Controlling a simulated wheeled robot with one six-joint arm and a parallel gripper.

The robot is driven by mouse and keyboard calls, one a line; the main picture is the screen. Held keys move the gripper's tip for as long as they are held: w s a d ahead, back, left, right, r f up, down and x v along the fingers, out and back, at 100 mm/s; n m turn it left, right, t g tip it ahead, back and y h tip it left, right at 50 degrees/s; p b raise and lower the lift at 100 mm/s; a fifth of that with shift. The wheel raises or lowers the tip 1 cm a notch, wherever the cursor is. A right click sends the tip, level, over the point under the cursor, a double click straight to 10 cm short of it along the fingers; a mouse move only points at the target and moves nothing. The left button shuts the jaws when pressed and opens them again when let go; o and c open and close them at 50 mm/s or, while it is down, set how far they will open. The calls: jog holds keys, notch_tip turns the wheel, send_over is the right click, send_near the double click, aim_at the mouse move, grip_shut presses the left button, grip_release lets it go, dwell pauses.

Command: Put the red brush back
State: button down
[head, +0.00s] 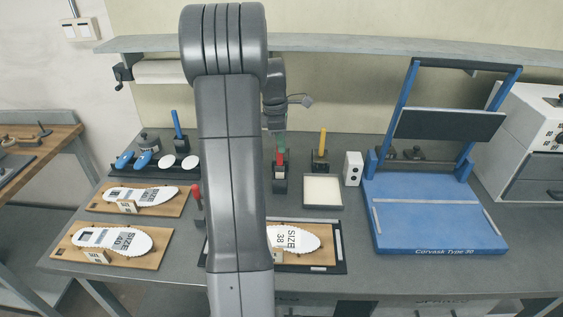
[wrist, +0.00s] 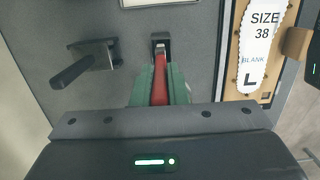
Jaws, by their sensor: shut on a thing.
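The red brush (wrist: 160,80) is between the green fingers of my gripper (wrist: 160,92) in the wrist view, its red handle running up to a dark block (wrist: 160,40). In the head view a bit of red (head: 281,158) shows just under my gripper's green fingers (head: 281,145), above a dark block with a pale patch (head: 280,182). I cannot tell whether that block is the brush's head or a holder, or whether it touches the bench. My arm hides part of this area.
A white tray (head: 322,191) and a yellow-handled brush (head: 322,145) stand to the right. The size 38 insole (head: 296,238) lies on a board in front. A dark lever-like object (wrist: 85,62) is beside the brush. A blue press (head: 440,215) stands further right.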

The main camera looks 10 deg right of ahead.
aim_at(283, 165)
jog(key=shift+f, duration=2.6)
jog(key=c, duration=1.4)
grip_release()
jog(key=shift+c, duration=0.2)
jog(key=r, duration=0.4)
jog(key=a+r, duration=0.1)
jog(key=r, duration=0.7)
jog(key=shift+w+a+r, duration=0.1)
jog(key=shift+w+a, duration=0.05)
